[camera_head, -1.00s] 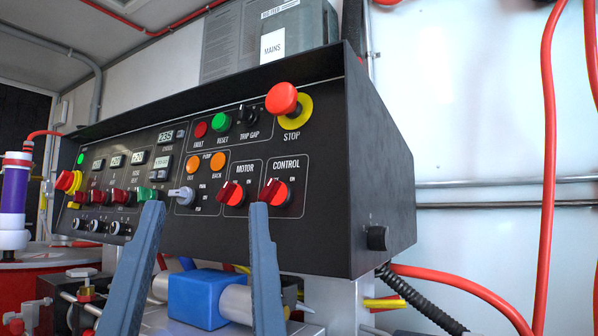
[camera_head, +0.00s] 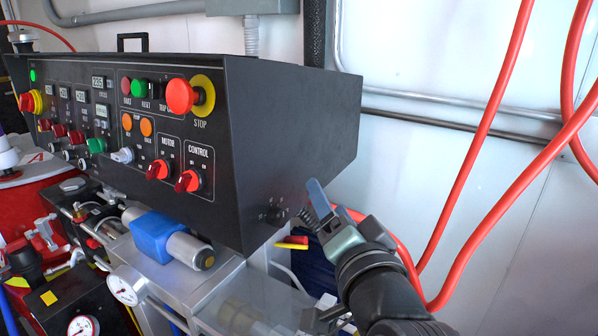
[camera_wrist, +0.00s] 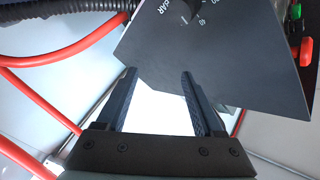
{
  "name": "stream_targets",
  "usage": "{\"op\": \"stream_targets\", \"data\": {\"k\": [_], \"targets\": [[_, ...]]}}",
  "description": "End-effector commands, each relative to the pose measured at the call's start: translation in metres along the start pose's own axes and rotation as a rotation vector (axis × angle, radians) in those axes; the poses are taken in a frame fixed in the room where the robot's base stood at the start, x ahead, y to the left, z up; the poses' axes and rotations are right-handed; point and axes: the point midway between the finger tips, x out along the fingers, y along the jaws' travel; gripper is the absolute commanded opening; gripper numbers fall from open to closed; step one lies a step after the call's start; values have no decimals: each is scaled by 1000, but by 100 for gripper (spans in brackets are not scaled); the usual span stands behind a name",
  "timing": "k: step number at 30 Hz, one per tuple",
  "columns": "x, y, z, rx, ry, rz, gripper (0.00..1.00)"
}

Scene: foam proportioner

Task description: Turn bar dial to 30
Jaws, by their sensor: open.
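The bar dial (camera_head: 272,213) is a small black knob low on the right side face of the black control box. It also shows at the top edge of the wrist view (camera_wrist: 188,8), partly cut off, with white "BAR" lettering and numbers including 40 beside it. Its pointer setting cannot be read. My gripper (camera_head: 318,200) is at the right of the box, close to that side face and apart from the dial. In the wrist view its two fingers (camera_wrist: 158,75) are spread, with nothing between them.
The control box front (camera_head: 130,125) carries several knobs, displays and a red stop button (camera_head: 181,96). A blue block on a cylinder (camera_head: 155,236) sits below. Red hoses (camera_head: 480,150) hang at the right, and a red hose passes behind my gripper. Metal rails run along the wall.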

Motion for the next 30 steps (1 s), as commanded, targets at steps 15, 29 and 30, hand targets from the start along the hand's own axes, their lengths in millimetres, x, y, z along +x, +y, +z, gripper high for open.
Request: {"op": "stream_targets", "data": {"k": [15,29,30], "targets": [[-14,23,-6,640,-329,191,69],[-64,8,-12,1230,-542,317,69],[-68,6,-13,1271,-556,324,69]]}}
